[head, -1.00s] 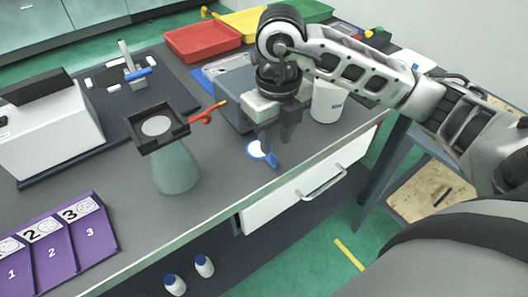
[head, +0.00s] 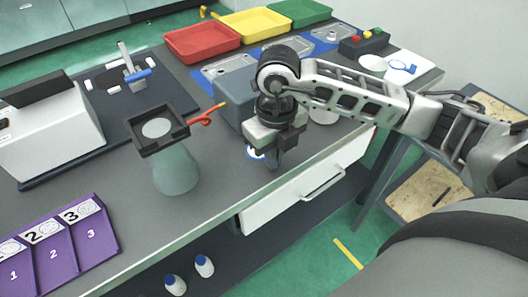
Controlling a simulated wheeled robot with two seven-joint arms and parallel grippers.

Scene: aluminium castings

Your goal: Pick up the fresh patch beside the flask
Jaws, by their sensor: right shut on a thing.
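The fresh patch (head: 252,152), a small white disc with a blue rim, is at the table's front edge, right of the flask. My right gripper (head: 272,157) points down over it and is shut on it; the fingers hide much of the patch. Whether it still touches the table cannot be told. The flask (head: 175,175) is pale, grey-green and conical, with a black square frame (head: 147,143) around a pale disc on its top. An orange-red clip (head: 206,116) sticks out beside that frame. My left gripper is not in view.
A grey-blue box (head: 236,90) stands just behind my gripper, and a white cup (head: 323,112) is partly behind my arm. Red (head: 200,44), yellow and green trays line the back. Purple numbered slots (head: 60,245) are at front left.

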